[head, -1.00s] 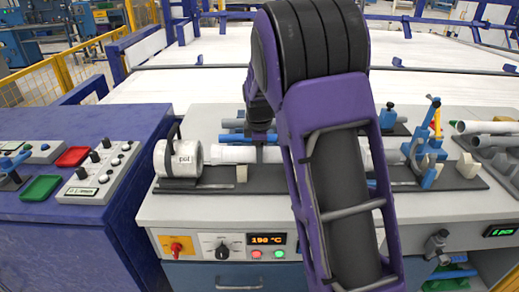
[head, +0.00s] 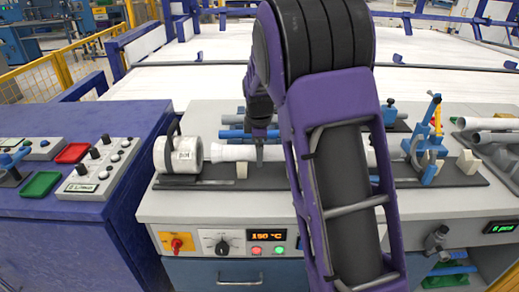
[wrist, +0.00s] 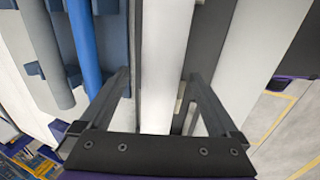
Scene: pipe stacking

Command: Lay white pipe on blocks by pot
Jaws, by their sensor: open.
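The white pipe (head: 233,152) lies level along the dark base strip, over a cream block (head: 242,170). Its left end is beside the opening of the white pot (head: 178,156); I cannot tell whether it enters it. Its middle is hidden behind my arm, and it shows again on the right, near the blue clamp (head: 426,160). My gripper (head: 259,158) is over the pipe, just right of the cream block. In the wrist view my gripper (wrist: 160,100) is open, with the white pipe (wrist: 166,60) running between its fingers.
Blue and grey pipes (head: 236,134) lie behind the white pipe. Another cream block (head: 468,162) stands right of the clamp. Grey pipes (head: 490,124) rest in a tray at the right. A blue control console (head: 70,220) is on the left.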

